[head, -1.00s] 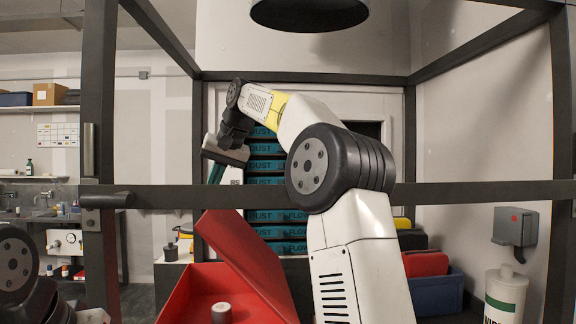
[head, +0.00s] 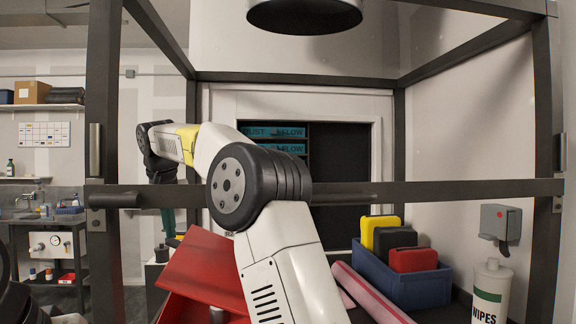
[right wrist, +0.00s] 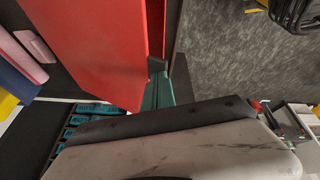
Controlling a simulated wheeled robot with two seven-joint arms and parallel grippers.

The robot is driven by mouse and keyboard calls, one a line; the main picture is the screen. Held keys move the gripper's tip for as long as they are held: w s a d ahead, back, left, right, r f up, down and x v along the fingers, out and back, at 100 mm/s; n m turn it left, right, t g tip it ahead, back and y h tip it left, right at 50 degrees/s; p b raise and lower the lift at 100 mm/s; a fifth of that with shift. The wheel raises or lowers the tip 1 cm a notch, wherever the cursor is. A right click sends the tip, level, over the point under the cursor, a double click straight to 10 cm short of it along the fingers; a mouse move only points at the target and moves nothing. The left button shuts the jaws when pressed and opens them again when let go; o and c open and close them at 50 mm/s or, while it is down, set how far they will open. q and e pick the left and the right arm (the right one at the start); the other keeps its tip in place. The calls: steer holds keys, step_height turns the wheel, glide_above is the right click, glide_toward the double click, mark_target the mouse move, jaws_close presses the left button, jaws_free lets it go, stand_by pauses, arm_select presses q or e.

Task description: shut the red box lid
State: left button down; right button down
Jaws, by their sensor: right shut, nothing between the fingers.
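The red box lid (head: 208,268) stands raised and tilted over the red box (head: 180,310) in the lower middle of the head view. My right forearm hides its right side. My right gripper (head: 168,222) has teal fingers, shut and empty, beside the lid's upper left edge. In the right wrist view the dark fingertip (right wrist: 157,66) is right at the edge of a big red panel, which looks like the lid (right wrist: 90,45). I cannot tell whether it touches. My left gripper is out of view.
A blue bin (head: 415,288) with yellow, black and red cases stands on the right, with a wipes canister (head: 491,292) near it. A pink roll (head: 368,292) lies beside the bin. A dark frame bar (head: 440,191) crosses the view.

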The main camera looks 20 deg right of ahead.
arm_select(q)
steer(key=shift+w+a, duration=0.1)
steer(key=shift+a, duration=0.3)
arm_select(e)
steer(key=shift+w+a+f+h, duration=0.1)
steer(key=shift+a+f+h, duration=0.15)
steer(key=shift+a+f, duration=0.35)
steer(key=shift+a+f+h, duration=0.25)
steer(key=shift+f, duration=0.55)
